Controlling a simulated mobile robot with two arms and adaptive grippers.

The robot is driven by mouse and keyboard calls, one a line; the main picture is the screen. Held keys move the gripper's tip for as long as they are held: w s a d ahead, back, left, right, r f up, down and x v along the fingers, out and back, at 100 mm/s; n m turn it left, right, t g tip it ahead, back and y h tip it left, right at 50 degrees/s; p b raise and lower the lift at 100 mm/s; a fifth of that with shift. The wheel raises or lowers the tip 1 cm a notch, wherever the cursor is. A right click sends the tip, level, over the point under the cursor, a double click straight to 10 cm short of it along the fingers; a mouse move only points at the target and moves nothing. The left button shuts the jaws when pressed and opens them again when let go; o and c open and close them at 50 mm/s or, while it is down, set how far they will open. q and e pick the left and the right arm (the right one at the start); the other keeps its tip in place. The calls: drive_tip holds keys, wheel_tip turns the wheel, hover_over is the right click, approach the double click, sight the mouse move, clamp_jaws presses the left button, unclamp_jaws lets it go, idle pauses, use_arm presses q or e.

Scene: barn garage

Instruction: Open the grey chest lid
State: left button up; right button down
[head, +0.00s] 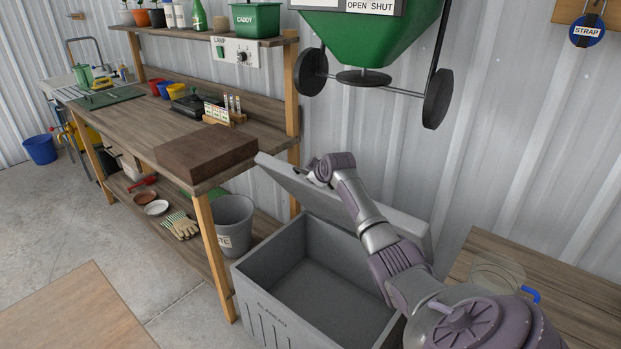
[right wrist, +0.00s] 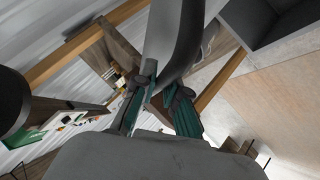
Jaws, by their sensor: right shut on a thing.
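The grey chest (head: 252,288) stands on the floor at the lower middle of the head view. Its grey lid (head: 300,190) is raised and tilted back toward the metal wall, and the empty-looking inside shows. My right arm reaches across the chest opening from the lower right. My right gripper (head: 318,170) is shut on the lid near its upper left edge; the arm covers part of the lid. The right wrist view shows the gripper's teal-padded fingers (right wrist: 160,105) close up. My left gripper is in neither view.
A green wheeled spreader (head: 370,35) hangs above the lid. A wooden table (head: 570,300) is at right.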

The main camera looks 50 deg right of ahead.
drive_tip(key=c, duration=1.2)
unclamp_jaws()
drive_tip(key=v, duration=1.2)
drive_tip(key=shift+s, duration=0.1)
